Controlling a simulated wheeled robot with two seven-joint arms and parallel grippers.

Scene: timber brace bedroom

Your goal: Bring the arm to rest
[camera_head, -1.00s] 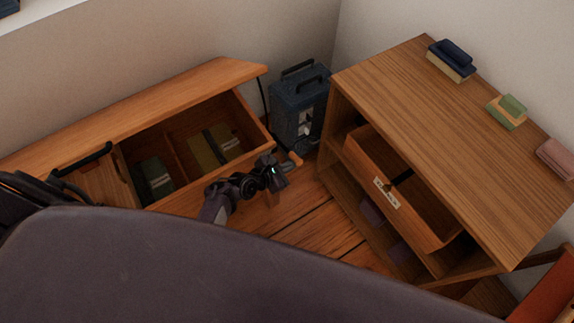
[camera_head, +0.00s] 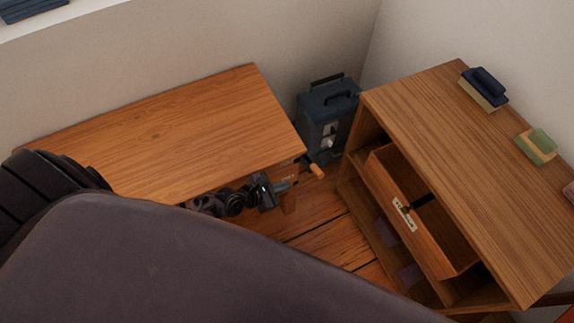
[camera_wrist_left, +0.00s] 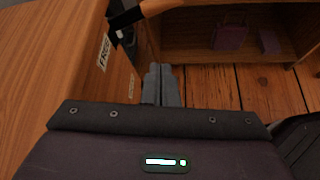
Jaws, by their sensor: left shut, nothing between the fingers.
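My left gripper (camera_head: 286,186) is at the front right corner of a low wooden chest (camera_head: 160,135), partly below its top edge. Its grey fingers are together with nothing between them, and they also show in the left wrist view (camera_wrist_left: 160,86). The chest's flat top covers its inside. My dark arm (camera_head: 205,205) runs back from the gripper, partly hidden behind a large dark part in the foreground. An orange-tipped handle (camera_head: 316,170) shows just right of the gripper. My right gripper is not in view.
A wooden cabinet (camera_head: 455,135) stands at the right with a labelled drawer (camera_head: 410,225) pulled out. Books (camera_head: 485,90) and a green block (camera_head: 537,147) lie on it. A dark blue lantern-like box (camera_head: 328,118) stands in the corner. Bare floor (camera_head: 325,235) lies between chest and cabinet.

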